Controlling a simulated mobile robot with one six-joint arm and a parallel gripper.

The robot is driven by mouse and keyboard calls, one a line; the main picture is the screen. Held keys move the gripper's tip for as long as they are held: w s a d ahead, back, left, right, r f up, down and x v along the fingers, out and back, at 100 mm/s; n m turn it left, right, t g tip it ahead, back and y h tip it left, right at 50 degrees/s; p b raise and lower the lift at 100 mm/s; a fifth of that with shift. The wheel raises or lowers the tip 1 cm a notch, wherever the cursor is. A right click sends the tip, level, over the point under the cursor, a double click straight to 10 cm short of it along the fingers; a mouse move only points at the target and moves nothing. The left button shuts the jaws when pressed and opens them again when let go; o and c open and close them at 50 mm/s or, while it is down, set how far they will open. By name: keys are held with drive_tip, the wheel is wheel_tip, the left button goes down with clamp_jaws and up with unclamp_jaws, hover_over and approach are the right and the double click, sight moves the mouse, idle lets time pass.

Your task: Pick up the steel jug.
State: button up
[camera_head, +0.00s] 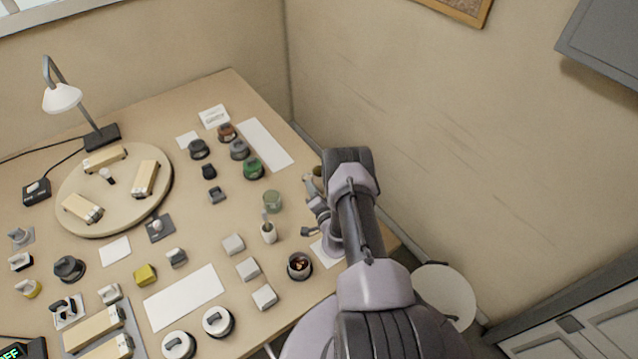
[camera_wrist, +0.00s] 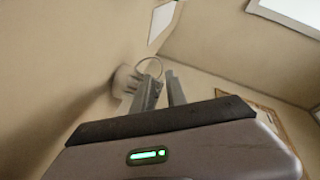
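I cannot make out the steel jug for certain. In the wrist view, a pale rounded vessel-like object (camera_wrist: 126,82) with a thin ring beside it is just left of my gripper's fingers. My gripper (camera_wrist: 163,82) shows two grey fingers with a gap between them and nothing clearly held. In the head view, my arm reaches over the table's right side and hides much of the area there. A brownish vessel (camera_head: 314,178) is partly hidden beside the arm; whether it is the jug I cannot tell.
The table (camera_head: 225,90) is crowded with several knobs, blocks and cards. The wall (camera_head: 400,130) is close on the right. A lamp (camera_head: 62,98) stands far left.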

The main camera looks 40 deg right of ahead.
sight(316, 179)
drive_tip(key=x, duration=0.2)
drive_tip(key=b+x, duration=0.1)
drive_tip(key=x, duration=0.2)
drive_tip(key=shift+w+a, duration=0.2)
drive_tip(key=shift+r, duration=0.1)
clamp_jaws()
idle(1.0)
